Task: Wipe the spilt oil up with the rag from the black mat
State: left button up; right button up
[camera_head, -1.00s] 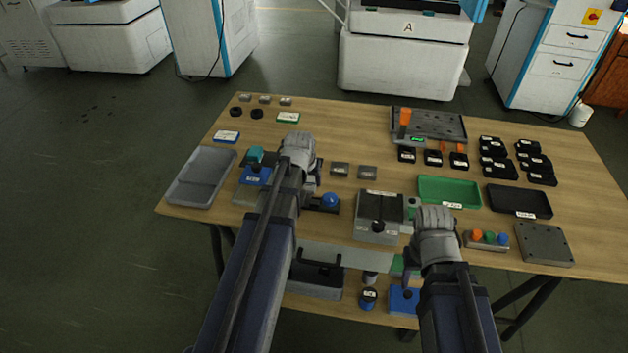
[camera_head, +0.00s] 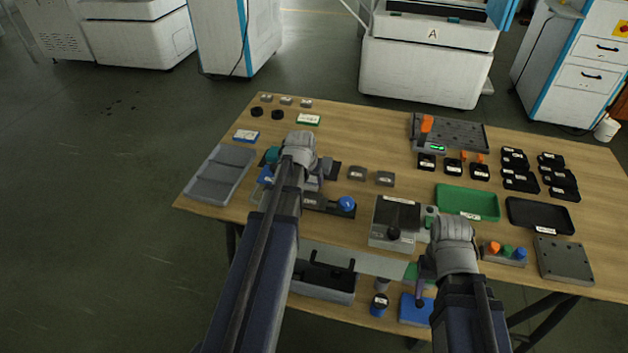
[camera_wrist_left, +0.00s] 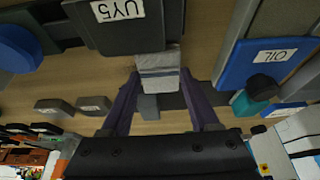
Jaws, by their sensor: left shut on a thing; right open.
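In the head view the arm partly hides this gripper (camera_head: 312,178). The black mat (camera_wrist_left: 200,98) lies behind and below the fingers; part of it also shows in the head view (camera_head: 334,170). I cannot make out the spilt oil on the table. My right gripper (camera_head: 424,285) is open at the table's front edge, its fingers partly hidden by its wrist.
A blue holder labelled OIL (camera_wrist_left: 275,58) stands beside the left gripper. A dark fixture labelled UY5 (camera_wrist_left: 120,25) with a blue knob (camera_head: 347,204) is close on the other side. A grey tray (camera_head: 220,172) lies left. Bare wood shows around the centre back (camera_head: 360,140).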

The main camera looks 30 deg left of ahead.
pick_arm(q)
jog(key=shift+r, duration=0.1)
notch_tip(320, 180, up, 6)
jog(key=p, duration=0.6)
notch_tip(320, 180, up, 3)
jog(key=p, duration=0.3)
dwell(0.4)
dwell(0.3)
jog(key=shift+d+f+b, duration=0.1)
jog(key=shift+f+b, duration=0.45)
jog(key=shift+f, duration=0.1)
